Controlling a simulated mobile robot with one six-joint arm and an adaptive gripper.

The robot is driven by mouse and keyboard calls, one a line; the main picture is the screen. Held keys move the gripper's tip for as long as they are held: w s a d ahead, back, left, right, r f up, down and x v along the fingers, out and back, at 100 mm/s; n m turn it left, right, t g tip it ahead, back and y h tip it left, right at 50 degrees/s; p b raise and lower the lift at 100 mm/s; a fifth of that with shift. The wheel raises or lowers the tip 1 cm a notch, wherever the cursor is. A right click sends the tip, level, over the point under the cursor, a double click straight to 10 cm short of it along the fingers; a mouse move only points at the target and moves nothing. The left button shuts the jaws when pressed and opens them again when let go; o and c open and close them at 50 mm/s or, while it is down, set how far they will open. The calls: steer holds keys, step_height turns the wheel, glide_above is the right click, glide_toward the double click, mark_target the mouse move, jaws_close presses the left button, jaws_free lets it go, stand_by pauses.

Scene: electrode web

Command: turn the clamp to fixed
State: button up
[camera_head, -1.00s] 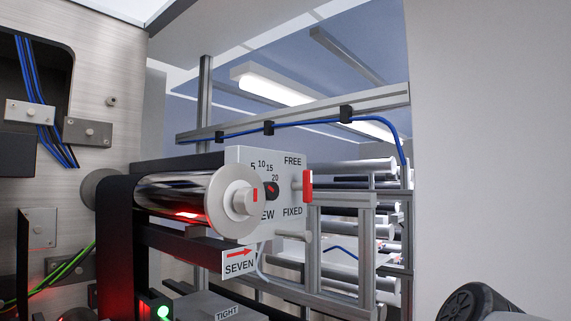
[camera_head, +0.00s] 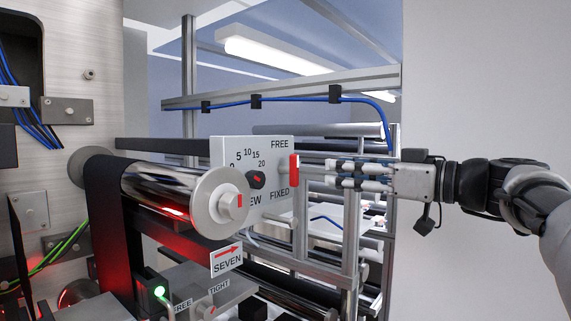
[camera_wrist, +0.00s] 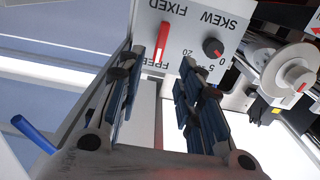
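The clamp is a red lever (camera_head: 294,170) on the right part of a white panel (camera_head: 225,150). It stands upright in the head view, between the printed words FREE above and FIXED below. In the wrist view the panel is upside down, and the red lever (camera_wrist: 165,42) shows near the fingertips. My gripper (camera_head: 330,173) comes in from the right, its fingers pointing left at the lever. The wrist view shows the two fingers of my gripper (camera_wrist: 160,62) spread apart with nothing between them. Whether a fingertip touches the lever cannot be told.
A black skew knob (camera_head: 256,180) sits left of the lever. A shiny roller (camera_head: 160,190) with a round end disc (camera_head: 215,205) lies left of the panel. An aluminium frame post (camera_head: 350,230) stands below the fingers. A blue cable (camera_head: 300,99) runs above.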

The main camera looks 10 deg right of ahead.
mark_target(298, 168)
steer(key=p+x, duration=0.2)
steer(key=x, duration=1)
steer(key=shift+p, duration=0.3)
steer(key=shift+s, duration=0.1)
jaws_close()
